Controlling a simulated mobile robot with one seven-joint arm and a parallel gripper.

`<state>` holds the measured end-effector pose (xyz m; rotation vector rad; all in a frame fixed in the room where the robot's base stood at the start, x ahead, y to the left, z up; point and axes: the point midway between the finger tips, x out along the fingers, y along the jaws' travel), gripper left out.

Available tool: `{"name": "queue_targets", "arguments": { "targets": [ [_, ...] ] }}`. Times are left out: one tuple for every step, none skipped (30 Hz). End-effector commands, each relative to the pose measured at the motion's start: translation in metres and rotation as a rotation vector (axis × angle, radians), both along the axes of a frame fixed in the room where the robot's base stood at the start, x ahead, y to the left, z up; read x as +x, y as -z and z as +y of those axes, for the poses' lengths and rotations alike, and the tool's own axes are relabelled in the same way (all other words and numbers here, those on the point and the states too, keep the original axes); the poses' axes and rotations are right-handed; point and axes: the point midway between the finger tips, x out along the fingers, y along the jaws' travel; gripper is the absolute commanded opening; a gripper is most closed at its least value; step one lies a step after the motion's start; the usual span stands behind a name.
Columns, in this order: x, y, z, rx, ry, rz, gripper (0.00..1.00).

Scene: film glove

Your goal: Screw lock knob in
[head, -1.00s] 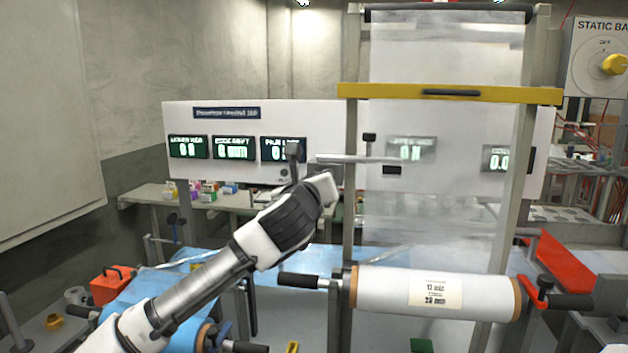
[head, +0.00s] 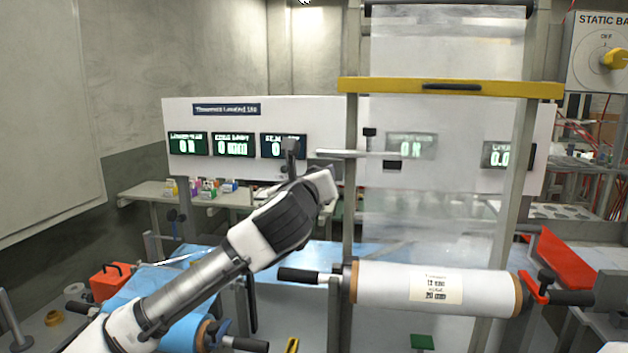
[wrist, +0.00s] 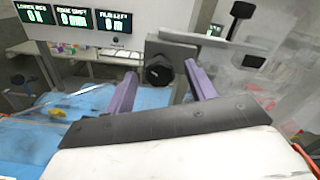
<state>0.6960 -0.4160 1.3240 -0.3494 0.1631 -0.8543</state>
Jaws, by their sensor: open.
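In the wrist view a black round knob (wrist: 158,70) shows between and beyond the two purple fingers of my gripper (wrist: 160,78). The fingers are apart and I see no contact with the knob. In the head view my gripper (head: 328,188) is at the left of the upright film frame, and its fingers and that knob are hidden by my arm. A second black knob on a stem (head: 369,132) stands above a silver bar (head: 345,154), with a black block (head: 391,165) at its end; these also show at the wrist view's right.
A white film roll (head: 390,285) with a black handle (head: 298,275) lies below my gripper. A yellow crossbar (head: 400,86) spans the frame (head: 350,215). A display panel (head: 225,165) stands behind. An orange toolbox (head: 108,280) and blue film are at left.

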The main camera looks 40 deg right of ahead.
Motion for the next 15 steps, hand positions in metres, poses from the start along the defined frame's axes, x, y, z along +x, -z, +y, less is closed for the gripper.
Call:
{"name": "queue_targets", "arguments": {
  "targets": [
    [-0.007, 0.004, 0.009, 0.0, 0.0, -0.005, 0.55],
    [-0.011, 0.004, 0.014, 0.0, -0.001, -0.004, 0.55],
    [-0.017, 0.004, 0.021, -0.001, -0.001, -0.005, 0.55],
    [-0.022, 0.005, 0.027, 0.0, -0.001, -0.004, 0.55],
    [-0.027, 0.005, 0.032, 0.0, -0.001, -0.004, 0.55],
    [-0.033, 0.004, 0.04, -0.002, -0.001, -0.004, 0.55],
    [-0.037, 0.005, 0.045, -0.001, -0.001, -0.003, 0.55],
    [-0.042, 0.005, 0.05, 0.0, -0.002, -0.004, 0.55],
    [-0.047, 0.004, 0.056, -0.001, -0.001, -0.003, 0.55],
    [-0.051, 0.004, 0.061, 0.0, -0.001, -0.004, 0.55],
    [-0.055, 0.004, 0.066, -0.001, -0.002, -0.003, 0.55],
    [-0.06, 0.004, 0.07, 0.002, -0.001, -0.003, 0.55],
    [-0.062, 0.004, 0.074, 0.001, -0.002, -0.003, 0.55],
    [-0.065, 0.003, 0.078, 0.0, -0.002, -0.002, 0.55],
    [-0.069, 0.003, 0.081, 0.0, 0.0, -0.001, 0.55]
  ]
}}
